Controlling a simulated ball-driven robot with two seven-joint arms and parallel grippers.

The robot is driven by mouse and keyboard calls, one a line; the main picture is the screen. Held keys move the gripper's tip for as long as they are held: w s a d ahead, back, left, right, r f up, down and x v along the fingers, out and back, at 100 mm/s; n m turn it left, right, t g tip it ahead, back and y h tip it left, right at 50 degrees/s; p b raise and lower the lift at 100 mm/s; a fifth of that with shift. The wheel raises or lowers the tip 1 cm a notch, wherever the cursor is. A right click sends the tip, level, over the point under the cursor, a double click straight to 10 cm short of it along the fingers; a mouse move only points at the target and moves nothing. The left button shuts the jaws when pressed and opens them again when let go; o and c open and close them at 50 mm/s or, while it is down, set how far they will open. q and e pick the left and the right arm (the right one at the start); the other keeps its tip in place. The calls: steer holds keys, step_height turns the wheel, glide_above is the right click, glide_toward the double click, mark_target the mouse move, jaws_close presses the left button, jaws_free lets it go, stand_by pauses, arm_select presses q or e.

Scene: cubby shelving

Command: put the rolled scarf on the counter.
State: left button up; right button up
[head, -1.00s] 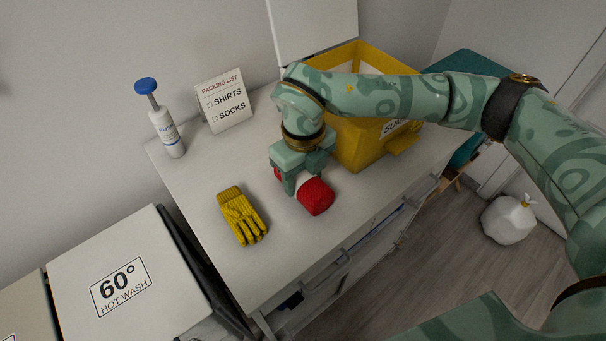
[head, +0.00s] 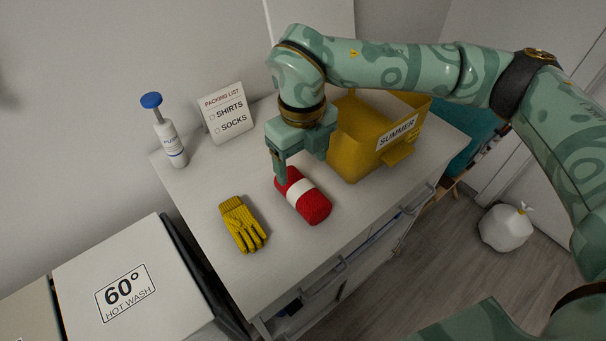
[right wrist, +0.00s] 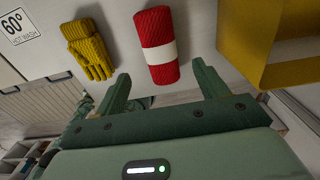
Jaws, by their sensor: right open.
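The rolled scarf (head: 302,196) is red with a white band and lies on its side on the white counter (head: 207,186). It also shows in the right wrist view (right wrist: 157,47), beyond and between the fingertips. My right gripper (head: 297,172) is open and empty, just above and behind the scarf in the head view. In the right wrist view the two green fingers (right wrist: 161,82) stand wide apart with nothing between them. My left gripper is not in view.
Yellow gloves (head: 243,224) lie left of the scarf. A yellow bin labelled SUMMER (head: 362,150) stands to its right. A pump bottle (head: 169,140) and a packing list sign (head: 226,113) stand at the back. A hot wash machine (head: 128,284) is at left; counter between gloves and bottle is clear.

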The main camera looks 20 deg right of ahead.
steer(key=shift+r, duration=1.95)
